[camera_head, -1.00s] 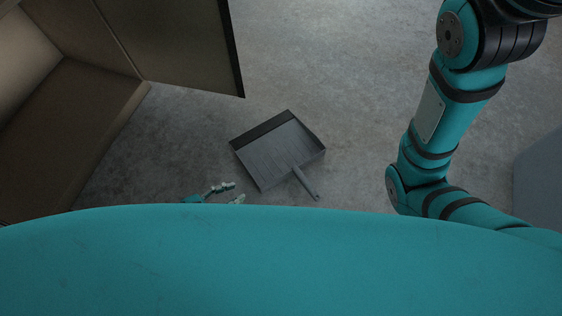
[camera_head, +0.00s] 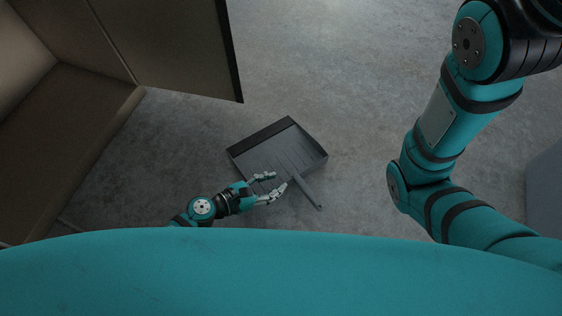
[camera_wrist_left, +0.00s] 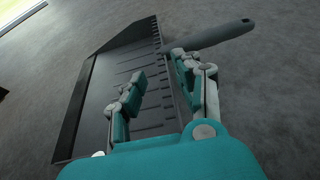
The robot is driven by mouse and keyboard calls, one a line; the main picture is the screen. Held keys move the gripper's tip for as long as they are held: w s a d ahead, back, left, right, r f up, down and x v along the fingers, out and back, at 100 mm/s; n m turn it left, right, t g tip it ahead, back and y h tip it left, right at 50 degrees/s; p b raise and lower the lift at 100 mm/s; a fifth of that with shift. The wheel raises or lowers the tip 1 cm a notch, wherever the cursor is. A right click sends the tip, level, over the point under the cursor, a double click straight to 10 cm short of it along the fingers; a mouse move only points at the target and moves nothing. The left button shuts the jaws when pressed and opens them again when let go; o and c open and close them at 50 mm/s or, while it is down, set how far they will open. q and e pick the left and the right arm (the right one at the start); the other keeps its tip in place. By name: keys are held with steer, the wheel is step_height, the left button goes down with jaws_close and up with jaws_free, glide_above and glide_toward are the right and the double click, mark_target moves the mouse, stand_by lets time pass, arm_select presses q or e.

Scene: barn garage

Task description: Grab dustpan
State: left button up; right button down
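The grey dustpan (camera_head: 270,155) lies on the concrete floor in the head view, its handle (camera_head: 308,190) pointing to the lower right. My left gripper (camera_head: 281,184) is open beside the handle, its fingers over the near edge of the pan and pointing toward the handle. In the left wrist view, the pan (camera_wrist_left: 120,85) lies ahead and to the left. The handle (camera_wrist_left: 218,35) extends to the right just beyond the fingertips. No contact with the handle is clear. My right arm shows on the right of the head view, but its gripper is out of view.
An open brown cabinet (camera_head: 70,140) stands at the left, with its door (camera_head: 170,45) reaching above the dustpan in the picture. A grey-blue object (camera_head: 545,185) stands at the right edge. The floor around the dustpan is otherwise clear.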

mark_target(280, 180)
arm_select(q)
steer(key=x, duration=0.3)
steer(key=shift+w+f+b, duration=0.15)
steer(key=shift+b, duration=0.15)
steer(key=shift+c, duration=0.3)
jaws_close()
